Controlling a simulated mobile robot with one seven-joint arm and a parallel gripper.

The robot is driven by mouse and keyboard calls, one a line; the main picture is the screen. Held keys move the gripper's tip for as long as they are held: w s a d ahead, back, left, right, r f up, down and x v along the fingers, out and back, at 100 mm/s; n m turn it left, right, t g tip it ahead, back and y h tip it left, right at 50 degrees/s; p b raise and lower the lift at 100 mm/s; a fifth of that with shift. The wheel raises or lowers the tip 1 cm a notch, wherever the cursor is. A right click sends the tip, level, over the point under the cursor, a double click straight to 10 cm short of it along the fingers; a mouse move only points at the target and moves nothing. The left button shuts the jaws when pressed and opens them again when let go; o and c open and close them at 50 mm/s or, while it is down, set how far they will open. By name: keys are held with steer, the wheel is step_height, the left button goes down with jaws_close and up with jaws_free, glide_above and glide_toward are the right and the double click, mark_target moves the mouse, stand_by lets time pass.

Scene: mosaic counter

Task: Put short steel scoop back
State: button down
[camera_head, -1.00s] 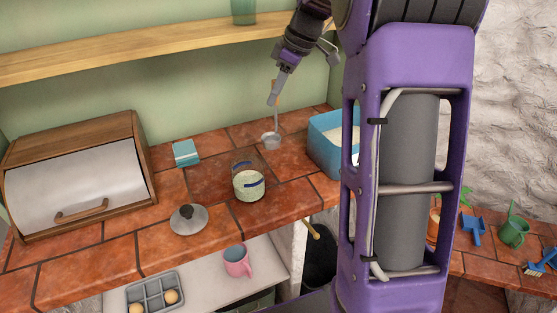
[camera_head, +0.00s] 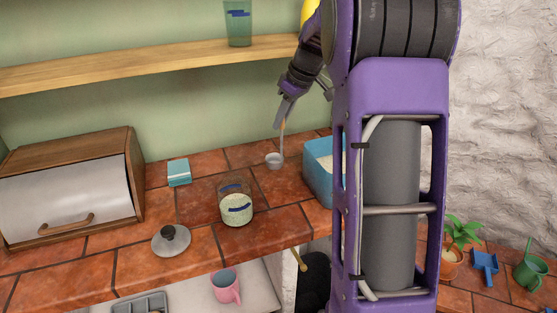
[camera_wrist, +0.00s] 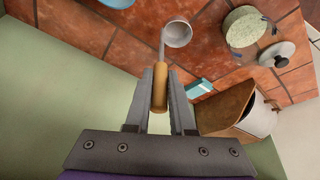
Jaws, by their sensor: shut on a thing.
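The short steel scoop (camera_head: 275,160) has a small metal bowl and a wooden handle. My gripper (camera_head: 283,117) is shut on the handle and holds the scoop bowl-down above the back of the tiled counter. In the wrist view the wooden handle (camera_wrist: 160,88) lies between the fingers of my gripper (camera_wrist: 162,95), and the steel bowl (camera_wrist: 177,33) points away from me. A glass jar (camera_head: 236,207) with pale contents and blue marks stands open to the left of the scoop. A blue tub (camera_head: 317,178) with white contents stands to its right, partly hidden by my arm.
A grey lid (camera_head: 171,241) lies near the jar. A small teal box (camera_head: 179,173) and a wooden bread box (camera_head: 72,190) stand to the left. A shelf (camera_head: 140,73) with a green glass (camera_head: 238,23) runs above. A pink mug (camera_head: 225,286) is below the counter.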

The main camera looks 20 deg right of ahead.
mark_target(282, 157)
steer(key=shift+f, duration=3.4)
steer(key=shift+f+b, duration=0.1)
steer(key=shift+b, duration=0.2)
steer(key=shift+f, duration=0.15)
steer(key=c, duration=0.8)
jaws_free()
steer(key=shift+o, duration=0.2)
steer(key=shift+r, duration=0.2)
steer(key=shift+r, duration=0.25)
steer(key=v, duration=1.1)
steer(key=shift+s+r+p, duration=0.15)
steer(key=shift+r+p, duration=0.15)
steer(key=shift+p, duration=0.15)
